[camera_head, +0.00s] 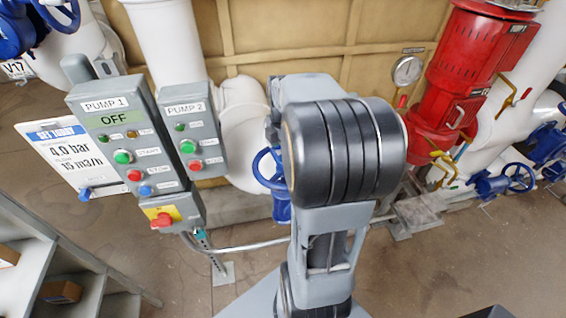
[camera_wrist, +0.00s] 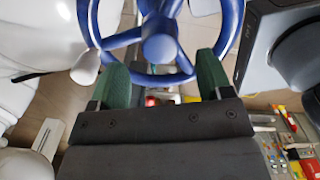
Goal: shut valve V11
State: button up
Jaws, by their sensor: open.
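A blue handwheel (camera_wrist: 158,42) fills the top of the wrist view, with its hub and spokes showing and its upper part cut off. I cannot tell whether the pads touch the rim. In the head view my arm hides the gripper. A blue handwheel (camera_head: 264,168) shows there just left of my arm, partly covered by it. No V11 tag is readable, so I cannot confirm which valve this is.
The grey PUMP 1 box (camera_head: 120,145), reading OFF, and PUMP 2 box (camera_head: 190,130) stand left of my arm. A red pump (camera_head: 455,75) and blue handwheels (camera_head: 519,177) are at the right. A V17 tag (camera_head: 16,70) hangs top left. Shelves (camera_head: 25,240) stand lower left.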

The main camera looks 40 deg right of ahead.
jog(key=shift+f+b, duration=1.75)
jog(key=shift+f, duration=0.85)
jog(key=shift+s+f, duration=0.1)
jog(key=shift+c, duration=0.2)
